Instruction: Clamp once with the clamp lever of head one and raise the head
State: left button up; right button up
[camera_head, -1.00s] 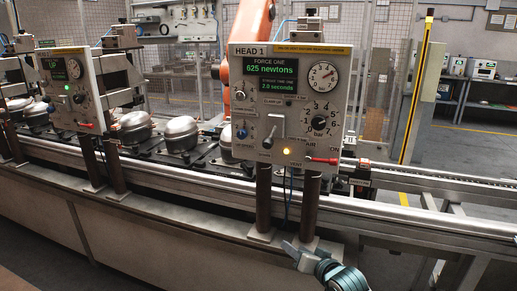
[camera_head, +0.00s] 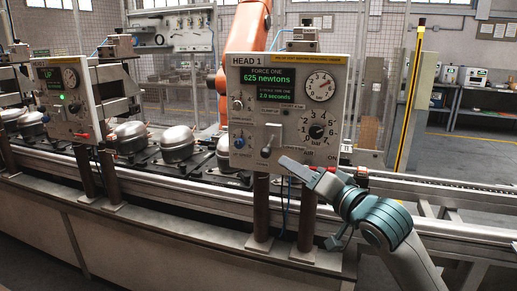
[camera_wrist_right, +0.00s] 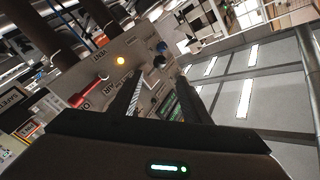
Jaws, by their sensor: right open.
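The head one panel (camera_head: 313,125) stands at the middle of the head view and reads 625 newtons. Its clamp lever (camera_head: 267,146), a grey stem with a dark knob, hangs at the lower left of the panel. Contact cannot be told. My left gripper is not in view.
A second head panel (camera_head: 72,100) stands at the left. Silver compressors (camera_head: 176,143) sit on the conveyor behind. Two dark posts (camera_head: 262,210) hold the head one panel above the front rail. The wrist view shows an amber lamp (camera_wrist_right: 120,60) and a red handle (camera_wrist_right: 88,90).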

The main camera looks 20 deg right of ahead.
aim_at(269, 146)
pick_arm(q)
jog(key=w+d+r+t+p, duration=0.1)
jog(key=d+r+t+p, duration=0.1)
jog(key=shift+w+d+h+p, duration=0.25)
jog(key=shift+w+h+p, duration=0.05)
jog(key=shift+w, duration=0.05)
pick_arm(e)
jog(key=x, duration=1.7)
jog(key=shift+w+f, duration=0.15)
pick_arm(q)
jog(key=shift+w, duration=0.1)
pick_arm(e)
grip_shut()
